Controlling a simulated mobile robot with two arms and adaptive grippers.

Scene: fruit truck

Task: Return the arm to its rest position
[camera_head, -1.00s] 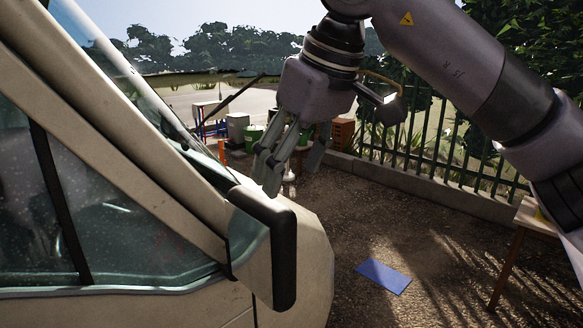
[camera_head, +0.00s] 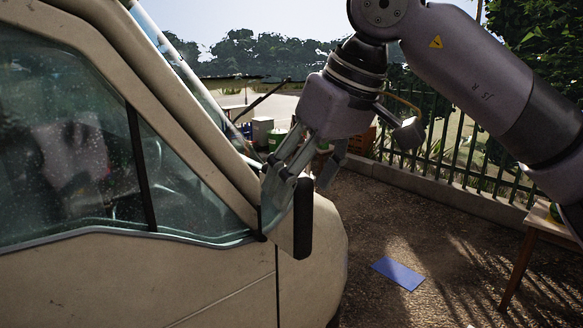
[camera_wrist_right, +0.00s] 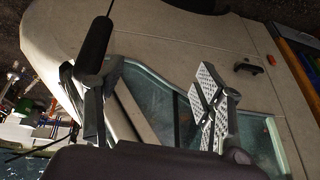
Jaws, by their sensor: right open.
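My right gripper (camera_head: 308,182) is raised in the middle of the head view, and its arm comes in from the upper right. Its fingers point down and overlap the truck's side mirror (camera_head: 303,222) in the picture; I cannot tell whether they touch it. In the right wrist view the gripper (camera_wrist_right: 150,105) has its fingers wide apart with nothing between them. The truck (camera_head: 200,275) fills the left of the head view, and its door and window show behind the fingers in the wrist view. My left gripper is not in view.
A blue sheet (camera_head: 398,273) lies on the gravel. A wooden table (camera_head: 540,222) stands at the right edge. A metal fence (camera_head: 470,165) on a low wall runs behind. Containers (camera_head: 262,130) stand beyond the truck. The gravel between truck and table is mostly clear.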

